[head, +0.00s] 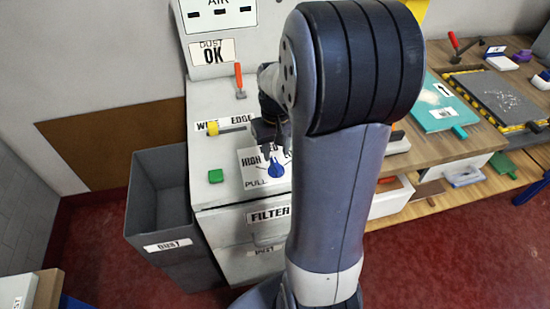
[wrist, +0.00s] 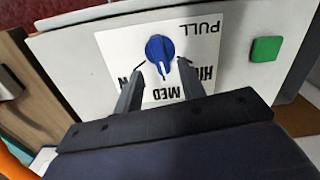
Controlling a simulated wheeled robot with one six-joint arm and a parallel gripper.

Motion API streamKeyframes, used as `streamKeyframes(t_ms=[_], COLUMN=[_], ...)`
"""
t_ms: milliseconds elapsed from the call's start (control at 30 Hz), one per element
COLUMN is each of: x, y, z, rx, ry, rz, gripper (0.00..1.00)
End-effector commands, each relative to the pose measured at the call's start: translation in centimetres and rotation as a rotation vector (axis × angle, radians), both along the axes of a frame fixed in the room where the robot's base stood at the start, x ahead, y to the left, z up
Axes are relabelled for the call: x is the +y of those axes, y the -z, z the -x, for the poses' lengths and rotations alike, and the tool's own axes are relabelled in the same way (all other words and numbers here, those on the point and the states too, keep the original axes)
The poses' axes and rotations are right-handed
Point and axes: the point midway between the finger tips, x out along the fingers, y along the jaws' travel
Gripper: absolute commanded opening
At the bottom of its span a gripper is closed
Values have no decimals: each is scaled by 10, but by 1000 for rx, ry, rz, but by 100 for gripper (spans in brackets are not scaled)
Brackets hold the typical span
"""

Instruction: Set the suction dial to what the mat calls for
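The blue suction dial (head: 276,170) sits on a white plate on the front of the pale machine. In the wrist view the dial (wrist: 159,47) has its narrow, white-marked end toward MED; HIGH and PULL also show, and the third setting is mostly hidden by a finger. My gripper (wrist: 161,67) is open, its fingers apart on either side of the dial's narrow end; contact is not clear. In the head view my gripper (head: 277,152) is just above the dial. A dark grey mat (head: 482,91) with a black-and-yellow border and pale scattered bits lies on the right bench.
A green button (head: 215,176) and a yellow-ended lever (head: 214,129) are on the machine. An orange-handled lever (head: 239,78) stands behind. A grey dust bin (head: 160,215) stands at left. A teal board (head: 432,118) with an arrow tag lies on the bench. My arm hides part of the machine.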

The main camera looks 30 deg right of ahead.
Motion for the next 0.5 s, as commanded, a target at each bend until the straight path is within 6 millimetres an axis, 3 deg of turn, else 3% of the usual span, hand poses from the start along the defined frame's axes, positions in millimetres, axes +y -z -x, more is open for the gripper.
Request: streamKeyframes(t_ms=[200,500], x=[0,0], y=[33,44], z=[0,0], rx=[2,0], ry=[0,0], rz=[0,0], gripper=[38,38])
